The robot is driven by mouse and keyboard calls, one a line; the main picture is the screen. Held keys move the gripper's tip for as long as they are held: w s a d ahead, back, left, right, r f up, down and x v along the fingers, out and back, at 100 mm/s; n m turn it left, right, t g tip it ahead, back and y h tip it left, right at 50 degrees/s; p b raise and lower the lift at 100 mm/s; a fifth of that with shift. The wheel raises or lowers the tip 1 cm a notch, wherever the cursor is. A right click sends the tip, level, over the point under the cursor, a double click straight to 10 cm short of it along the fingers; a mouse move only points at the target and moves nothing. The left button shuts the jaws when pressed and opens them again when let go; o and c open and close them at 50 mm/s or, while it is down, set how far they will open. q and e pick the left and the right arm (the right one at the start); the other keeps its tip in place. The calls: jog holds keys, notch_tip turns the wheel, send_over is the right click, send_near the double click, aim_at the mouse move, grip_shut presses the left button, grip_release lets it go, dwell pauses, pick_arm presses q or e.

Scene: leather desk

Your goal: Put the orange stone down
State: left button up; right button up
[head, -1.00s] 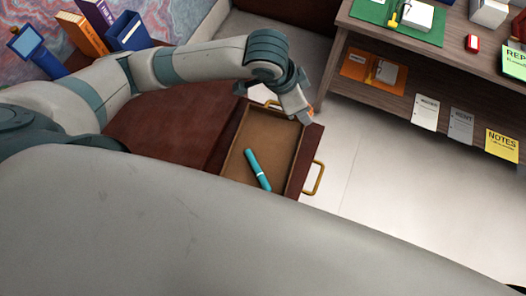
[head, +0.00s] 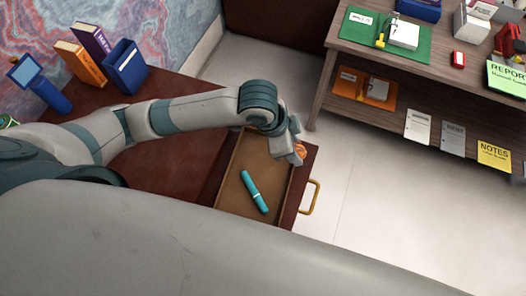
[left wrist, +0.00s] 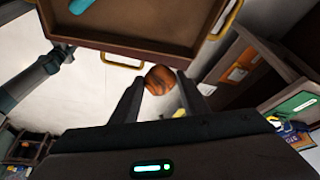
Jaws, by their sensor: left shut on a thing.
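The orange stone (left wrist: 160,79) is a round, brown-orange banded lump between the fingertips of my left gripper (left wrist: 158,95) in the left wrist view. In the head view, only a bit of the stone (head: 300,149) shows beside the left gripper (head: 297,147), near the drawer's right front edge. The left gripper is shut on the stone. The open drawer (head: 233,199) has a brown floor and holds a teal pen-like cylinder (head: 255,192). The drawer's front also shows in the left wrist view (left wrist: 130,40).
A brass handle (head: 311,197) sticks out from the drawer front. The dark red desk (head: 160,165) carries books (head: 84,62) and a blue holder (head: 125,68). A wooden shelf (head: 395,108) with folders and notes stands at the right. Pale floor (head: 380,190) lies between.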

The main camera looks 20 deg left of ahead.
pick_arm(q)
jog(key=p, duration=0.2)
send_over(264, 155)
notch_tip(264, 155, down, 5)
jog(key=shift+f, duration=0.15)
jog(key=shift+f+p, duration=0.4)
jog(key=shift+f, duration=0.1)
notch_tip(264, 155, down, 2)
jog(key=shift+p, duration=0.4)
jog(key=shift+f, duration=0.5)
jog(key=shift+f, duration=0.15)
jog(key=o, duration=1.1)
jog(key=shift+o, duration=0.2)
